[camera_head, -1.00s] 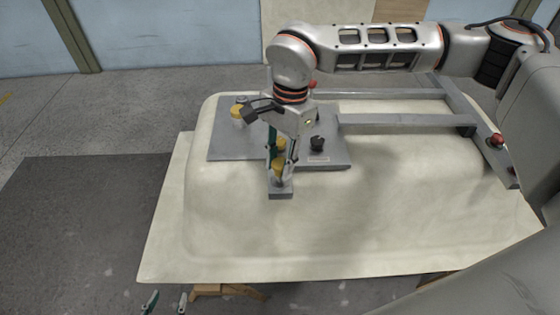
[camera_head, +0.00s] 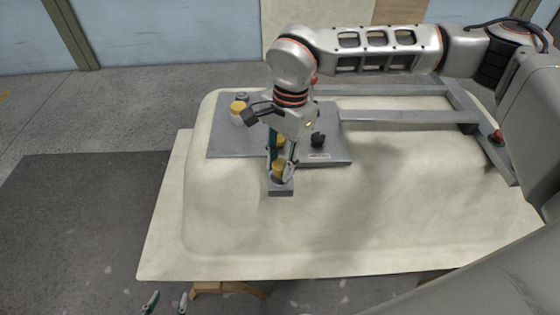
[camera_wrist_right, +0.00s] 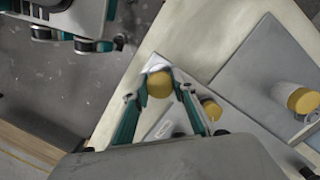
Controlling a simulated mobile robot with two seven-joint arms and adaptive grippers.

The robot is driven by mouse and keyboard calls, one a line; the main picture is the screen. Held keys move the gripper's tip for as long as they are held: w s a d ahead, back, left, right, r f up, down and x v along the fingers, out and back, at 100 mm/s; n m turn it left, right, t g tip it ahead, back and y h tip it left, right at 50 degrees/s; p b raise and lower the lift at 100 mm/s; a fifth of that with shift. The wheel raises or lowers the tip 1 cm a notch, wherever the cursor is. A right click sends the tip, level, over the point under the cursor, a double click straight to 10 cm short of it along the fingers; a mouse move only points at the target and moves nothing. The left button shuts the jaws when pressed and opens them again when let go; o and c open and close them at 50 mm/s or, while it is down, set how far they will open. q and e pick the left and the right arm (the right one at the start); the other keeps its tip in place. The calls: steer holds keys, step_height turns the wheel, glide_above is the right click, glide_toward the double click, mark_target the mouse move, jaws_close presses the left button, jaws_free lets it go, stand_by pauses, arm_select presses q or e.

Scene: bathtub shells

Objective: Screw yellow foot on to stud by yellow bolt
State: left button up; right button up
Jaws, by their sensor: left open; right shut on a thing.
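My right gripper (camera_head: 281,172) points down and is shut on a yellow-topped foot (camera_head: 278,170) at the small grey block (camera_head: 282,189) on the plate's front edge. In the right wrist view the foot (camera_wrist_right: 160,84) sits between the two green fingers (camera_wrist_right: 160,100). Whether it is threaded onto a stud is hidden. Another yellow part (camera_head: 281,141), perhaps the yellow bolt, is partly hidden behind a finger; it also shows in the right wrist view (camera_wrist_right: 211,109). My left gripper (camera_head: 166,301) is open and empty below the shell's front edge.
The grey plate (camera_head: 225,147) lies on the cream bathtub shell (camera_head: 350,225). A white foot with yellow top (camera_head: 238,107) stands at its back left, a black knob (camera_head: 318,139) at its right. A grey frame (camera_head: 400,118) extends right. The shell's front is clear.

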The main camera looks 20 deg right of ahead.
mark_target(286, 160)
steer(key=shift+f, duration=0.5)
steer(key=o, duration=1.2)
steer(key=r, duration=0.4)
steer(key=d+r, duration=0.1)
steer(key=r, duration=0.7)
steer(key=shift+w+d, duration=0.3)
steer(key=shift+w, duration=0.1)
